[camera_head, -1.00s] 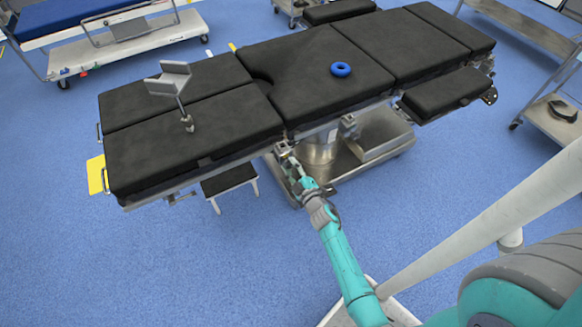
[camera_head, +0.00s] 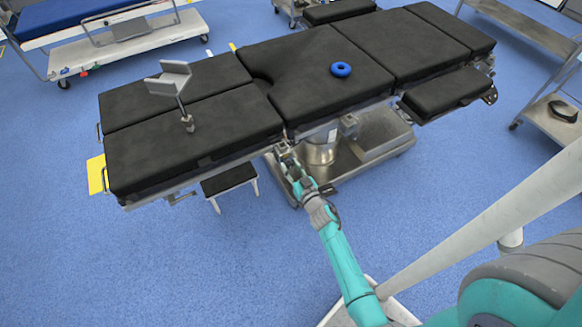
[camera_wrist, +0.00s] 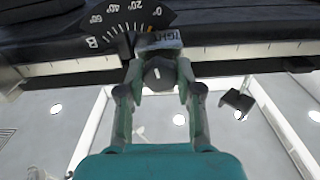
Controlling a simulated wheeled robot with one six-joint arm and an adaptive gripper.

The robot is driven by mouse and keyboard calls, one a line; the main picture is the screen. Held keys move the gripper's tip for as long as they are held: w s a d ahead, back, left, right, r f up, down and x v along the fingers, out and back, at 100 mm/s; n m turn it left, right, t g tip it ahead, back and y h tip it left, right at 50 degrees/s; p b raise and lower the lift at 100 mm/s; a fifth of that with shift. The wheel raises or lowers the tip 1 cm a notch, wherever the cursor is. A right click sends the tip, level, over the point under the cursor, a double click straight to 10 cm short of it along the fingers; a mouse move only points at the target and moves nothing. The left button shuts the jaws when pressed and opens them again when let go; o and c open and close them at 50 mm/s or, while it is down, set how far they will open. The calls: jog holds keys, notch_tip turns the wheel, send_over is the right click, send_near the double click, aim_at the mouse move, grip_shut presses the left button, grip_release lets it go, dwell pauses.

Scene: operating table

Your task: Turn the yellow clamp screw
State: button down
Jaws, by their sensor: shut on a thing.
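My gripper (camera_wrist: 158,82) is shut on a round clamp screw knob (camera_wrist: 158,73) under the table's side rail in the wrist view. The knob looks dark grey with a short pale mark on its face; I see no clear yellow on it. One finger is on each side of it. Above it is a dark dial plate (camera_wrist: 120,24) with white degree marks and a small orange-yellow pointer line. In the head view my gripper (camera_head: 286,158) is at the near side edge of the operating table (camera_head: 190,180), and the knob is too small or hidden to make out there.
A blue ring (camera_head: 341,69) and a grey angled support on a post (camera_head: 170,80) are on the black table pads. A small step stool (camera_head: 229,178) stands under the table left of my arm. The steel table base (camera_head: 370,142) is to the right. The near floor is clear.

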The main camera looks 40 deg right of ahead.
jog(key=m, duration=0.5)
jog(key=shift+f+m, duration=0.1)
jog(key=shift+m, duration=0.3)
dwell(0.4)
jog(key=c, duration=0.8)
grip_release()
jog(key=shift+o, duration=0.2)
jog(key=v, duration=1.2)
jog(key=shift+s+a, duration=0.1)
jog(key=shift+a, duration=0.05)
